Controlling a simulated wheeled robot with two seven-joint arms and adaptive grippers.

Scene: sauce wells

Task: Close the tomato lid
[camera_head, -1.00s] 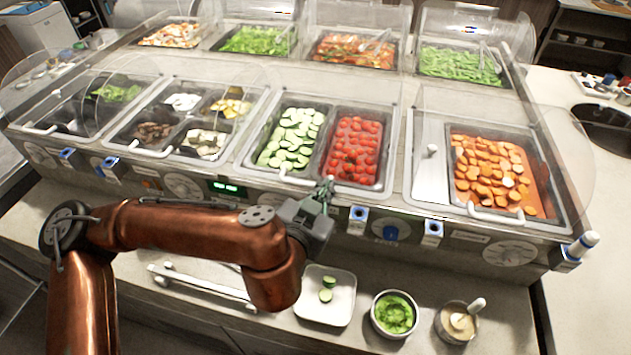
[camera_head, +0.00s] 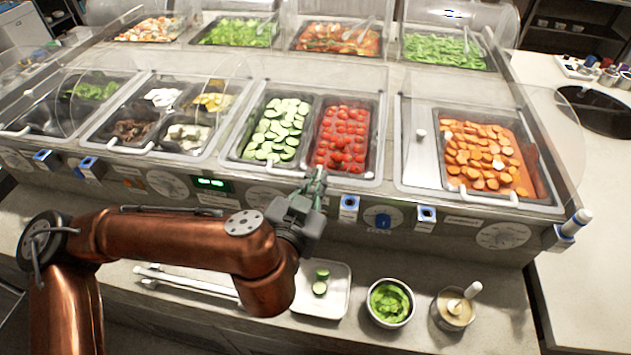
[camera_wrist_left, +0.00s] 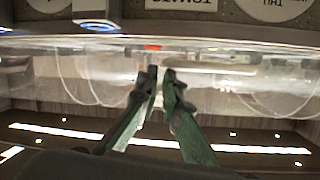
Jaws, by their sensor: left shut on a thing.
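The tomato well (camera_head: 345,140) is the right half of a two-part pan in the front row, full of red tomatoes, in the head view. A clear lid with a white handle (camera_head: 288,168) spans this pan's front edge; its panel is hard to make out. My left gripper (camera_head: 318,180) is at the front edge, just below the tomatoes and by the handle's right end. In the left wrist view its green fingers (camera_wrist_left: 160,82) are close together against clear, shiny plastic. It is shut on the lid; the exact contact is unclear. My right gripper is out of view.
Cucumber slices (camera_head: 275,130) fill the pan's left half. A carrot pan (camera_head: 490,160) is to the right. On the counter below stand a white plate (camera_head: 335,300), a green bowl (camera_head: 390,302) and a sauce pot (camera_head: 455,308). Tongs (camera_head: 190,283) lie to the left.

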